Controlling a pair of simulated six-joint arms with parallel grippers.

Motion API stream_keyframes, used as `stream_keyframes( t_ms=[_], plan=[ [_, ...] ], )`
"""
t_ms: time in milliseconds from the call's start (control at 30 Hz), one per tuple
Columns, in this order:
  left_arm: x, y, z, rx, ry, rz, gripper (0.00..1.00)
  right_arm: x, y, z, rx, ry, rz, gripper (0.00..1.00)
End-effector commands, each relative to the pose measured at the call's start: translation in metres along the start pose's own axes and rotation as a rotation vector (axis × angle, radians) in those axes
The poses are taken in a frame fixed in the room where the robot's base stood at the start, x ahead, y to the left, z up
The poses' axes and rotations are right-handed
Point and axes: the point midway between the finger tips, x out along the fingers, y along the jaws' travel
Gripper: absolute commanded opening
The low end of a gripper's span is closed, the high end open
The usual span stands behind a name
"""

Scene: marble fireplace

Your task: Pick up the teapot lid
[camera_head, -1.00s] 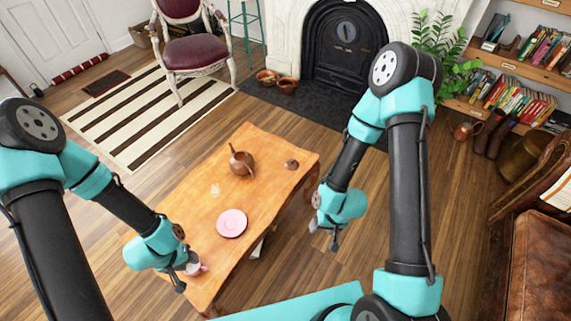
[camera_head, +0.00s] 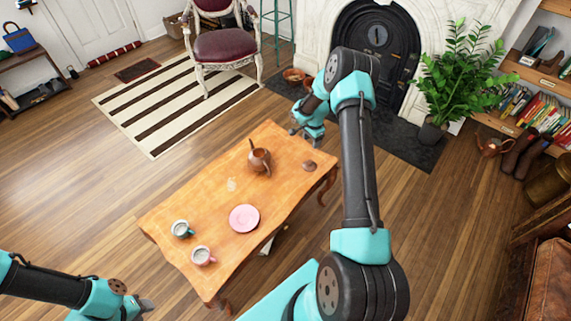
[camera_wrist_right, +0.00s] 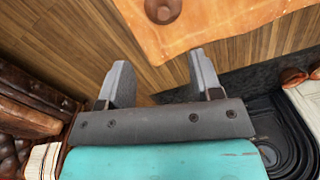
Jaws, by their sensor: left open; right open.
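The brown teapot lid (camera_head: 309,166) lies on the wooden table (camera_head: 212,212) near its right edge, apart from the brown teapot (camera_head: 260,160). In the right wrist view the lid (camera_wrist_right: 162,9) shows at the top edge, partly cut off, on the table corner. My right gripper (camera_head: 300,133) is beyond the table's far right end, a short way from the lid. Its two fingers (camera_wrist_right: 160,85) are spread with nothing between them. My left gripper (camera_head: 146,306) is low at the left, off the table's near side, open and empty.
A pink plate (camera_head: 244,218), a teal cup (camera_head: 182,229) and a pink cup (camera_head: 203,256) stand on the table. A potted plant (camera_head: 447,80) and the dark fireplace (camera_head: 385,45) lie behind my right arm. Open floor lies left of the table.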

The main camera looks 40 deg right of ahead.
Motion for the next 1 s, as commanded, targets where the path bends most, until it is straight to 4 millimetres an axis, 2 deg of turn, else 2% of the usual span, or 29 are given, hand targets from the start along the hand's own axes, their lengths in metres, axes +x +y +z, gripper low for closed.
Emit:
stream_keyframes(
  t_ms=[33, 100, 467, 667, 1000],
  plan=[
    [0.000, 0.000, 0.000, 0.001, 0.000, 0.000, 0.43, -0.002, 0.001, -0.011, 0.031, 0.012, 0.005, 0.59],
    [0.000, 0.000, 0.000, 0.001, 0.000, 0.000, 0.43, -0.004, 0.001, -0.016, 0.050, 0.019, 0.008, 0.59],
    [0.000, 0.000, 0.000, 0.001, 0.000, 0.000, 0.43, -0.001, 0.000, -0.015, 0.049, 0.018, 0.008, 0.59],
    [0.000, 0.000, 0.000, 0.001, 0.000, 0.000, 0.43, 0.023, 0.001, -0.015, 0.048, 0.017, 0.010, 0.59],
    [0.000, 0.000, 0.000, 0.001, 0.000, 0.000, 0.43, 0.081, 0.001, -0.016, 0.049, 0.017, 0.008, 0.59]
  ],
)
